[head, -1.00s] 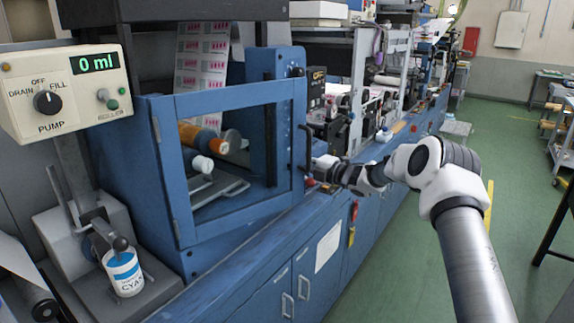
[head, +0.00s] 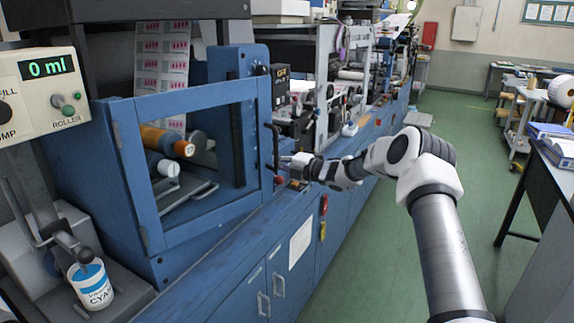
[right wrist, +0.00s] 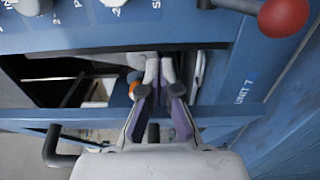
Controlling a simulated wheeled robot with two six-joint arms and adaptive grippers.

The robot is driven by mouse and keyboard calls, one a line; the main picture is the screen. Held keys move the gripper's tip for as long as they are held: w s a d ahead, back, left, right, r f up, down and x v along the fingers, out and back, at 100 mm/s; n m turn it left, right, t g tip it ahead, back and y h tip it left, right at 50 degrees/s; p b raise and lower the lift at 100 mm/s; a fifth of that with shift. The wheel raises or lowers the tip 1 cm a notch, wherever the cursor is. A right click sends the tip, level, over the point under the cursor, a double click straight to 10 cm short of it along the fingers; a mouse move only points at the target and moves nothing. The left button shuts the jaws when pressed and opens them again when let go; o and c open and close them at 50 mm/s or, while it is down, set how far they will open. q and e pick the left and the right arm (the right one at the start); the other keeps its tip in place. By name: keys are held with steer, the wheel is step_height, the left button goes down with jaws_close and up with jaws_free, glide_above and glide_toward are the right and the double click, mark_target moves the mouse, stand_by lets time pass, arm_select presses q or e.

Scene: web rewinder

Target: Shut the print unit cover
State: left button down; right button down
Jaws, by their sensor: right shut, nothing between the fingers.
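The print unit cover (head: 190,236) is a blue frame around a window, hinged at its left side. It stands ajar, angled out from the blue print unit. Its black bar handle (head: 276,148) is on the right edge. My right gripper (head: 287,161) is at that edge, close beside the handle. In the right wrist view the gripper (right wrist: 165,68) is shut with nothing between its fingers, and a dark handle (right wrist: 52,148) shows at lower left. I cannot tell whether the fingers touch the cover. My left gripper is out of view.
A red knob (right wrist: 284,14) is close to the gripper in the right wrist view. A pump panel (head: 42,90) reading 0 ml and a cyan ink can (head: 92,284) are at left. Rollers (head: 168,142) show through the window.

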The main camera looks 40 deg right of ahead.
steer(key=v, duration=0.8)
steer(key=s+a+r+m+h+p, duration=0.2)
steer(key=s+a+m+h+p, duration=0.3)
steer(key=s+m+p, duration=0.55)
steer(key=s+a+r+m+h+p, duration=0.1)
steer(key=s+a+m+h+p, duration=0.45)
steer(key=m, duration=0.85)
steer(key=y+b, duration=0.1)
steer(key=b, duration=0.4)
glide_toward(277, 168)
steer(key=shift+n+t, duration=0.25)
steer(key=shift+t, duration=0.05)
steer(key=w+b, duration=0.1)
steer(key=w, duration=0.2)
steer(key=w+d+b, duration=0.1)
steer(key=w, duration=0.2)
steer(key=shift+d+f, duration=0.1)
steer(key=shift+f, duration=0.1)
steer(key=shift+w+d, duration=0.1)
steer(key=shift+w, duration=0.4)
